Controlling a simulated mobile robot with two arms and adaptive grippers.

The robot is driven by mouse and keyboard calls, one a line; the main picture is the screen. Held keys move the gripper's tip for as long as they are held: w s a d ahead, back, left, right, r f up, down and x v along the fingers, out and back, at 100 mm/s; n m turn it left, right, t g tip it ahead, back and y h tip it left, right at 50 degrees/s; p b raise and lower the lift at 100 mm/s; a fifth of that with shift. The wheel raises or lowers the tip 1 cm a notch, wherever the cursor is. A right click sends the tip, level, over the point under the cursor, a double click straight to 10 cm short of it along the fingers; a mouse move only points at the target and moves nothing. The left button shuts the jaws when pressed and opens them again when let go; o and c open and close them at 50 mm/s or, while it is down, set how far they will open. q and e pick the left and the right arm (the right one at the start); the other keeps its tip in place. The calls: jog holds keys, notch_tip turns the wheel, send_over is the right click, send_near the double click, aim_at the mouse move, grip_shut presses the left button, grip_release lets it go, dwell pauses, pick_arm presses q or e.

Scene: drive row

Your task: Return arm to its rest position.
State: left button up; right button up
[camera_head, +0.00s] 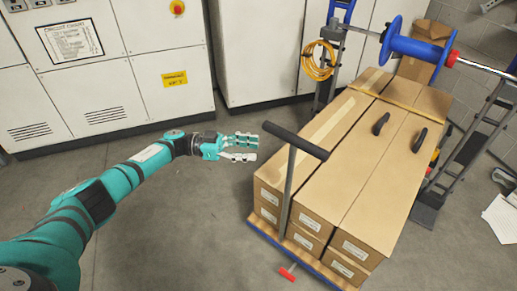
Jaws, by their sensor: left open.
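My left arm reaches in from the left, teal and dark grey. My left gripper (248,148) is open and empty in the middle of the view. It is above the grey floor, just left of the dark T-shaped handle (294,140) of a loaded cart. In the picture there is a small gap between the fingertips and the handle. My right gripper and right arm are not in view.
Long cardboard boxes (340,150) are stacked on the low cart, with two black handles on top. A blue reel (415,50) on a stand is behind. White cabinets (105,60) line the back left. Floor (180,240) is clear between arm and cart.

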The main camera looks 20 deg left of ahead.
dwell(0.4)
